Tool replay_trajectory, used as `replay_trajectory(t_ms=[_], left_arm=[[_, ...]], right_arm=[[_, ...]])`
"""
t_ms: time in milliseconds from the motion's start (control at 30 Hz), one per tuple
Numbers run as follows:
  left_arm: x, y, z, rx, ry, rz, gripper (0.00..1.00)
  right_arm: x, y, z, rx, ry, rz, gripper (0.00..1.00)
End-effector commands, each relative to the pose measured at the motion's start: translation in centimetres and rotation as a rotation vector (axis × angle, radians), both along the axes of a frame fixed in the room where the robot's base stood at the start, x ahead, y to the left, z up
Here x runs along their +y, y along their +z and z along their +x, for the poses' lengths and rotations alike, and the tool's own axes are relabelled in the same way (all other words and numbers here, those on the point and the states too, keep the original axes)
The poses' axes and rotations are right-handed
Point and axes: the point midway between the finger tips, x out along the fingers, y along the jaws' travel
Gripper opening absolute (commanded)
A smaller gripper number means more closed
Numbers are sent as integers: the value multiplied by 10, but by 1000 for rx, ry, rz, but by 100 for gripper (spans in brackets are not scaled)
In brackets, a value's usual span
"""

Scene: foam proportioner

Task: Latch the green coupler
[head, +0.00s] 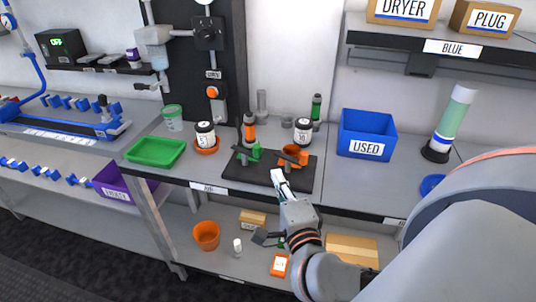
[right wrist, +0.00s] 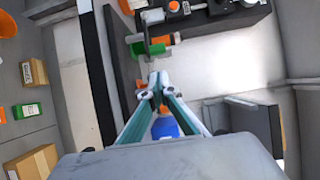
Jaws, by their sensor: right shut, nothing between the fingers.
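The green coupler (head: 256,150) stands on a dark plate (head: 240,178) on the bench, left of an orange coupler (head: 293,154). A green part (right wrist: 152,48) with a grey bar across it shows beyond my fingertips in the right wrist view; it appears to be the green coupler. My right gripper (head: 279,177) is shut and empty, over the front of the dark plate, right of and nearer than the green coupler. Its fingertips also meet in the right wrist view (right wrist: 153,88), apart from the green part. I cannot tell the latch's position. My left gripper is not in view.
A green tray (head: 155,151) lies to the left and a blue USED bin (head: 366,134) to the right. White-labelled jars (head: 205,134) and upright cylinders (head: 249,130) stand around the plate. An orange pot (head: 206,235) and boxes are on the lower shelf.

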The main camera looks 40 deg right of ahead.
Motion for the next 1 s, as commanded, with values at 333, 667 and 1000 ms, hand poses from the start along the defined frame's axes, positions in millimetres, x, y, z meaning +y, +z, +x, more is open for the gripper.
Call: replay_trajectory(t_ms=[333, 667, 1000], left_arm=[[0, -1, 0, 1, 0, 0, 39], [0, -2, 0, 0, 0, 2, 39], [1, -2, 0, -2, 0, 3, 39]], right_arm=[[-8, 1, 20, -5, -1, -5, 0], [-29, 1, 72, -4, -2, -4, 0], [-37, 0, 94, -1, 0, -3, 0]])
